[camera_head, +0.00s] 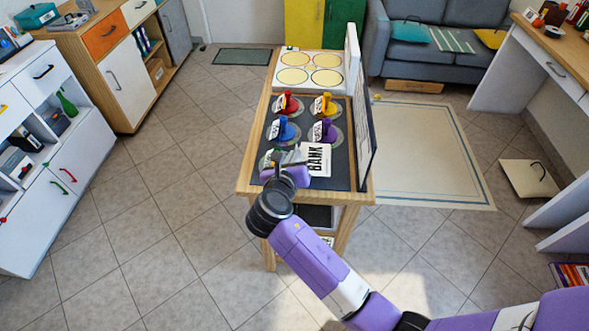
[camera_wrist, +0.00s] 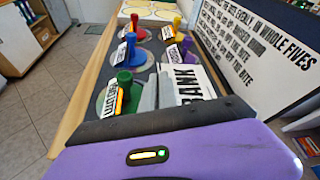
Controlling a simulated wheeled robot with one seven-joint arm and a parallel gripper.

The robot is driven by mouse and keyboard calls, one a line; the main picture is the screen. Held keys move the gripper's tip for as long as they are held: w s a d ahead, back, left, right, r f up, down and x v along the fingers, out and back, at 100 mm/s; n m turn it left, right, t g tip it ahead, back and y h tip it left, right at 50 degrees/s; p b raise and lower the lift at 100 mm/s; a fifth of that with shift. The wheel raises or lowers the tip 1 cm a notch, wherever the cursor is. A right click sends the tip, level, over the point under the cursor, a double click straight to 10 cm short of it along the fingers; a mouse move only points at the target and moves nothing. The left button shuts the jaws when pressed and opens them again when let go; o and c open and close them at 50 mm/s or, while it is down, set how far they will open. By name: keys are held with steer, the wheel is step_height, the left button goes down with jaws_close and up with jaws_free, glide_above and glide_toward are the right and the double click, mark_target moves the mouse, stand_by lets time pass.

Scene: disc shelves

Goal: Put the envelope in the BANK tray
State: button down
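My gripper (camera_head: 292,158) is low over the near end of the dark table top. In the wrist view its grey fingers (camera_wrist: 157,92) are close together, and I see nothing held between them. A white card or plate lettered BANK (camera_head: 316,158) is just right of the fingers; it also shows in the wrist view (camera_wrist: 187,82). I cannot tell whether it is the tray itself or its label. A green-knobbed disc (camera_wrist: 124,88) with a lettered tag is just left of the fingers, mostly hidden by my gripper in the head view. I cannot make out an envelope.
Discs with red (camera_head: 288,104), yellow (camera_head: 325,105), blue (camera_head: 284,130) and purple (camera_head: 324,131) knobs stand beyond my gripper. A white panel with yellow circles (camera_head: 309,74) lies at the far end. An upright lettered board (camera_wrist: 262,55) edges the right side. Floor is clear to the left.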

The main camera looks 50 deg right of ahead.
steer(key=shift+f+b, duration=0.3)
steer(key=shift+f, duration=2.15)
steer(key=c, duration=1.9)
jaws_free()
steer(key=shift+c, duration=0.2)
steer(key=v, duration=1.2)
